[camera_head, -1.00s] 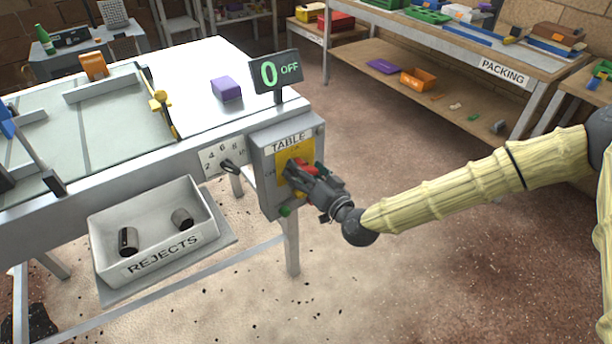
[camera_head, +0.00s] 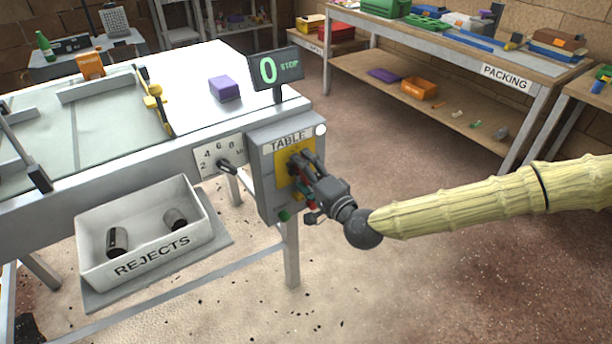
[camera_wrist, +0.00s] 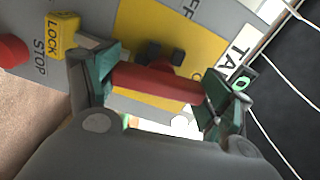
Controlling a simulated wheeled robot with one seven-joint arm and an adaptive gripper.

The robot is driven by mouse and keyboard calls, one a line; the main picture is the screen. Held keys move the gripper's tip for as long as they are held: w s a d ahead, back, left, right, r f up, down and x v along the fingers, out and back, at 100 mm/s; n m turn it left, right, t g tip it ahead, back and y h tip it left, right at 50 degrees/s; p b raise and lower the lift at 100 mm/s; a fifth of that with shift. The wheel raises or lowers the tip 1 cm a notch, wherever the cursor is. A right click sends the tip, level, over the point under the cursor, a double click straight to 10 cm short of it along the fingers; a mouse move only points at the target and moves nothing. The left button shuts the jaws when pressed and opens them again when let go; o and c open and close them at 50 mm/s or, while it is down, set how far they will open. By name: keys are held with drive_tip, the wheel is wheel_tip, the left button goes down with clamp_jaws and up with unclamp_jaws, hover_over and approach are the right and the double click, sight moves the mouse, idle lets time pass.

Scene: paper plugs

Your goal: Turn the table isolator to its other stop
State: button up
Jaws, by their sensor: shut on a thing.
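The grey TABLE isolator box (camera_head: 264,186) is fixed to the near right corner of the white table. In the wrist view its red bar handle (camera_wrist: 155,80) sits in front of a yellow plate (camera_wrist: 190,40) with partly hidden lettering. My gripper (camera_head: 306,176) reaches the box from the right. In the wrist view my gripper (camera_wrist: 163,87) has its green-padded fingers at either end of the red bar, shut on it. A white lamp (camera_head: 321,130) shows at the box's upper right corner.
A red button (camera_wrist: 12,50) marked STOP and a yellow LOCK tag (camera_wrist: 62,37) lie beside the plate. A numbered dial (camera_head: 227,167) is left of the box. The REJECTS bin (camera_head: 190,255) is below. Floor to the right is open, before the PACKING bench (camera_head: 505,75).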

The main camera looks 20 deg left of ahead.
drive_tip(key=shift+m+b, duration=0.3)
drive_tip(key=shift+m, duration=0.6)
drive_tip(key=o, duration=1)
drive_tip(key=shift+a, duration=0.1)
drive_tip(key=shift+s+d, duration=0.15)
drive_tip(key=shift+d, duration=0.15)
drive_tip(key=v, duration=1.1)
drive_tip(key=shift+s+d, duration=0.15)
drive_tip(key=shift+s, duration=0.05)
